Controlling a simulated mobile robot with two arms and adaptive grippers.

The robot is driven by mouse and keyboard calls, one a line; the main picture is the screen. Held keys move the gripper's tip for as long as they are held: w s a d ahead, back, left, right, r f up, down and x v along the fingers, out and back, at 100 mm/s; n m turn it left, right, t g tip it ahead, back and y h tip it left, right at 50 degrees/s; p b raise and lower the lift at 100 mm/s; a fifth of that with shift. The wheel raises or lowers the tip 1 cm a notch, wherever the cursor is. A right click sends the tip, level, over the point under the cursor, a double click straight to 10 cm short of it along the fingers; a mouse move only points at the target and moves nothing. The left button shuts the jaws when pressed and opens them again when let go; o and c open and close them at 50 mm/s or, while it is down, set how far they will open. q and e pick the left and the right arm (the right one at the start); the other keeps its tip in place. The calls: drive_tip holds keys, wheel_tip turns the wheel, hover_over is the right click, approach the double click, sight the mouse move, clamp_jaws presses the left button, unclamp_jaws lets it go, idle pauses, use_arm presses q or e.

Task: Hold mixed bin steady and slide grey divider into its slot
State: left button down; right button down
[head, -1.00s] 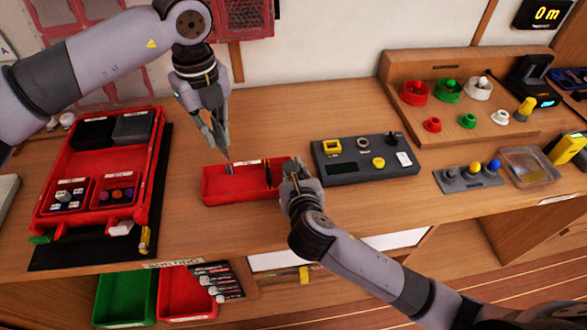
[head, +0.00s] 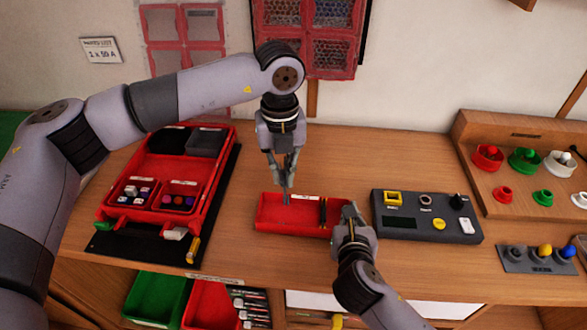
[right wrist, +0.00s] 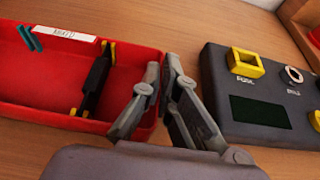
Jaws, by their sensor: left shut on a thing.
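The red mixed bin (head: 275,226) stands on the wooden bench; its near wall, left part and white label show in the right wrist view (right wrist: 40,112). My left gripper (head: 286,180) points down over the bin's left part, shut on a thin grey piece (head: 287,198), seemingly the grey divider, mostly hidden. A grey-teal piece (right wrist: 28,38) shows there in the right wrist view. Between two yellow guides, a dark strip (right wrist: 96,82) crosses the bin. My right gripper (right wrist: 160,88) has its fingers either side of the bin's right end wall and looks shut on it.
A dark control panel (head: 428,215) stands close to the right of the bin. A red tray (head: 157,213) with small compartments lies to the left. A stand with coloured knobs (head: 500,190) is at the right. Bare bench lies behind the bin.

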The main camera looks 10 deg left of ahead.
sight(284, 218)
use_arm(q)
wheel_tip(284, 218, down, 3)
drive_tip(key=m, duration=0.3)
drive_tip(key=shift+f, duration=1.8)
drive_tip(key=shift+f, duration=2.3)
idle(1.5)
drive_tip(key=c, duration=1.6)
unclamp_jaws()
drive_tip(key=shift+r, duration=0.15)
drive_tip(key=shift+r, duration=2.1)
